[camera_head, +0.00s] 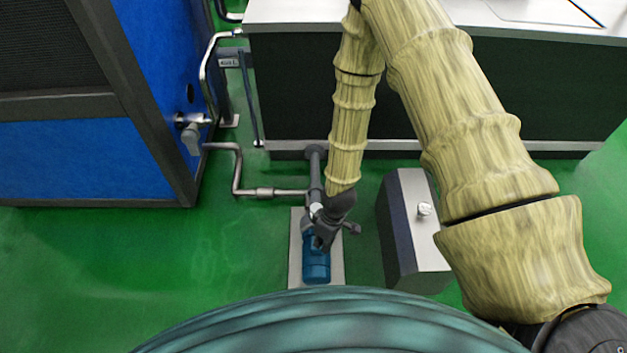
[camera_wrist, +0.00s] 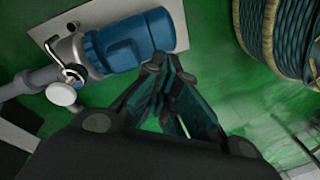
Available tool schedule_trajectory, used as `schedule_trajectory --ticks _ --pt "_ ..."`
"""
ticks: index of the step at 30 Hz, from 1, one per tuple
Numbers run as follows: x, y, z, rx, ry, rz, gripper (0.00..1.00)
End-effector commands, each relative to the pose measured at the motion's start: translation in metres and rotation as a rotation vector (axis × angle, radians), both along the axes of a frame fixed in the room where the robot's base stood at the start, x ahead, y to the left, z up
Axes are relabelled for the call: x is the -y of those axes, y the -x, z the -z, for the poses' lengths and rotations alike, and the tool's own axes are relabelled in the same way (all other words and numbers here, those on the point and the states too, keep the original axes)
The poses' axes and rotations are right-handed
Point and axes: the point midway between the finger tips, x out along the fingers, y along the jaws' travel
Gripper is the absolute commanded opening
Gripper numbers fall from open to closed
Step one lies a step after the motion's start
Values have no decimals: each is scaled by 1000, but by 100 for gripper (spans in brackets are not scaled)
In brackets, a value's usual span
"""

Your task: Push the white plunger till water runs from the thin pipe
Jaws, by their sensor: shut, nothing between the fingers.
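A small white round knob, which looks like the plunger (camera_wrist: 61,94), stands beside the grey pump body in the wrist view. In the head view it is a small pale spot (camera_head: 316,210) partly behind my wrist. My gripper (camera_wrist: 163,68) is shut and empty. In the wrist view its tips lie right of the plunger, near the blue motor (camera_wrist: 135,42), apart from the plunger. In the head view my gripper (camera_head: 323,241) hangs over the pump and hides part of it. A thin metal pipe (camera_head: 268,192) runs left from the pump. No water shows.
The pump sits on a pale base plate (camera_head: 296,262). A dark box with a light top and white knob (camera_head: 424,209) stands close on the right. A blue cabinet (camera_head: 85,155) is at left, a steel-topped dark counter (camera_head: 300,95) behind. Green floor is free at lower left.

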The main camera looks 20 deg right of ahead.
Motion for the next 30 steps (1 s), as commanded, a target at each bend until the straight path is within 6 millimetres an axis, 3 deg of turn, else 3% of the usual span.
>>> schedule_trajectory --ticks 1,6,9,12,17,30 --pt "3 37 6 -26 5 107 0" --pt "25 125 10 -50 69 448 0" --pt "40 160 5 -44 118 589 0" --pt "52 182 -1 -32 158 679 0" --pt "61 196 -5 -20 186 740 0" --pt "61 196 -5 -19 187 742 0"
